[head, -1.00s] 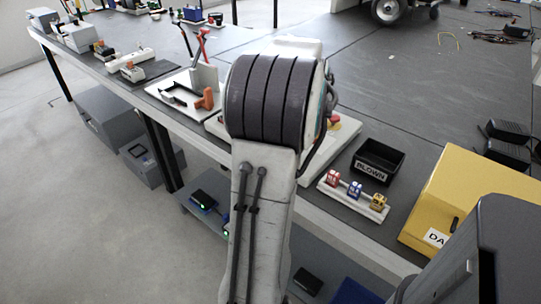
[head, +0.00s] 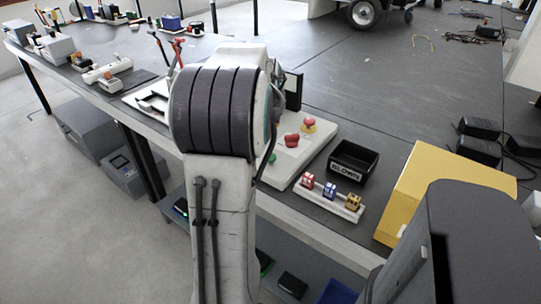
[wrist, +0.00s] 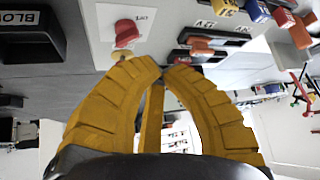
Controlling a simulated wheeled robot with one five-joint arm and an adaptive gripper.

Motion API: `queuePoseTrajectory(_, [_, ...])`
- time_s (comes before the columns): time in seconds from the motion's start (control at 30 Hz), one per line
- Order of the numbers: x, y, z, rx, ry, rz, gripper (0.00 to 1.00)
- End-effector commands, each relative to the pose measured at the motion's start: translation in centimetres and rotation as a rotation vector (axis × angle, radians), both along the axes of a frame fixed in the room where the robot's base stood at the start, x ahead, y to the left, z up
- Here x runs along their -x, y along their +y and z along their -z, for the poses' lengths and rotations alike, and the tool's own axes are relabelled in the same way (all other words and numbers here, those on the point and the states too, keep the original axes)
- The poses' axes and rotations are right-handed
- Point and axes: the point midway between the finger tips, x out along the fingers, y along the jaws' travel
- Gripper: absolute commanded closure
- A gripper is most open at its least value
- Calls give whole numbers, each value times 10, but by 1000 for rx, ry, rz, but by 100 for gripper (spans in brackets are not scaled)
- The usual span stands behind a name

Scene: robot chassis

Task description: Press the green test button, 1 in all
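The green button (head: 272,158) shows in the head view as a small green knob at the front left of a white panel (head: 313,154), just right of my arm, which hides part of that panel. Two red mushroom buttons (head: 292,140) stand on the panel, the rear one on a yellow base. In the wrist view, a red mushroom button (wrist: 126,33) stands on a white labelled board beyond my fingertips. I cannot make out the green button there. My gripper (wrist: 162,68) has yellow ribbed fingers with tips together and nothing visible between them. My arm hides the gripper in the head view.
Right of the panel are a black bin (head: 353,162), a white strip with red, blue and yellow padlock-like blocks (head: 330,194), and a yellow box (head: 440,190). More fixtures line the bench at the far left.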

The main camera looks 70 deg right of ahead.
Motion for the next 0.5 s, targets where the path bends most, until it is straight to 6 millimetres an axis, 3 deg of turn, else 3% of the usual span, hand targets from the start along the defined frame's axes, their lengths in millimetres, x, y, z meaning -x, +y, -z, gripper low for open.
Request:
queuePoseTrajectory(0.27, [0, 0, 9, -2, 0, 0, 100])
queuePoseTrajectory(0.5, [0, 0, 28, -3, 1, 0, 100])
